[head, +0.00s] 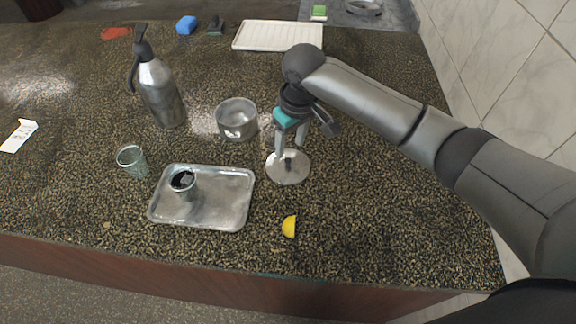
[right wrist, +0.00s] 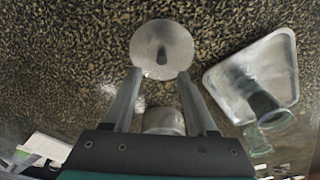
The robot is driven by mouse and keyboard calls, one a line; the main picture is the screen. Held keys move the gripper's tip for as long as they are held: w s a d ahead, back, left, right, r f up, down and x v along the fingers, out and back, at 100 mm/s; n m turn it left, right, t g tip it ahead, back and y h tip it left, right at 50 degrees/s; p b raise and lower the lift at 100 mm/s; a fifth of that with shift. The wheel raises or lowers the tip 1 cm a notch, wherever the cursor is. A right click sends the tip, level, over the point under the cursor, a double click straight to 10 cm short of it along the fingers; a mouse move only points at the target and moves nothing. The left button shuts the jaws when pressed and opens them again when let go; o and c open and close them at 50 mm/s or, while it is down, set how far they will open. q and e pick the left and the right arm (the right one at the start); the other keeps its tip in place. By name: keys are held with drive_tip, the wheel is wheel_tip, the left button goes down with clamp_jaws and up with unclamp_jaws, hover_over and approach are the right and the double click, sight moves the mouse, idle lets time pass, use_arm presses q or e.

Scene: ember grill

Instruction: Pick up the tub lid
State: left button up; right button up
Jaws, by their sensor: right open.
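The tub lid (head: 288,172) is a round, flat metal disc with a small dark knob in its middle. It lies on the speckled counter, and it shows in the right wrist view (right wrist: 145,42) just beyond the fingertips. The metal tub (head: 237,119) stands open to its left and further back. My right gripper (head: 290,151) is open and empty, pointing down above the lid. In the right wrist view the fingertips (right wrist: 160,73) are spread on either side of the knob's line, and the knob is not clasped. My left gripper is not in view.
A metal tray (head: 235,205) holding a small glass (head: 183,183) is left of the lid. An empty glass (head: 132,161), a siphon bottle (head: 158,92) and a lemon wedge (head: 289,227) stand around. A white ribbed tray (head: 278,36) is behind. Counter right of the lid is clear.

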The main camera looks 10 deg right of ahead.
sight(288, 160)
wheel_tip(288, 160, down, 5)
drive_tip(key=shift+w+a+f+b, duration=0.1)
drive_tip(key=shift+a+f+b, duration=0.1)
drive_tip(key=shift+b, duration=0.15)
clamp_jaws()
idle(0.3)
